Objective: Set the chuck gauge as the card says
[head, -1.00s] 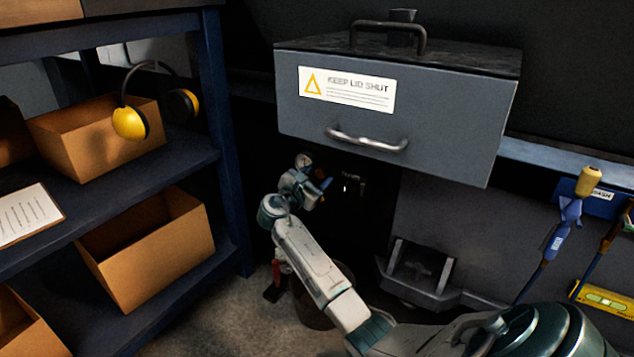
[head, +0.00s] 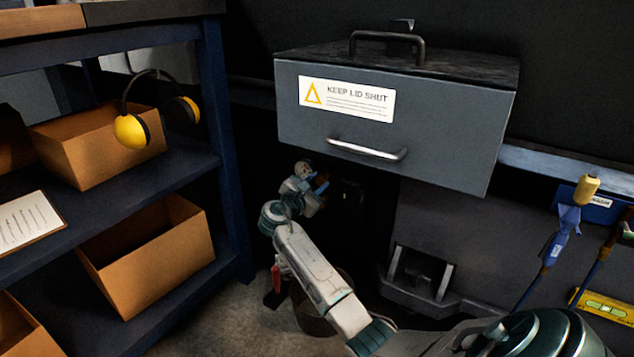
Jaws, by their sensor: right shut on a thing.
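My right gripper (head: 318,186) is in the dark recess under the grey lidded box, at the end of my arm from the lower right. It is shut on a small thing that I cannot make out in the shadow. A small round pale thing (head: 303,168) shows just above my wrist; I cannot tell whether it is a gauge dial. I cannot make out the chuck. A written sheet on a board (head: 27,222) lies on the left shelf, its text too small to read; I cannot tell whether it is the card. My left gripper is not in view.
The grey box (head: 400,150) labelled KEEP LID SHUT overhangs my right gripper. A blue shelf unit (head: 213,110) with cardboard boxes (head: 145,255) and yellow earmuffs (head: 131,131) stands left. A bin (head: 318,318) stands on the floor below my arm. Tools with a yellow level (head: 605,307) hang right.

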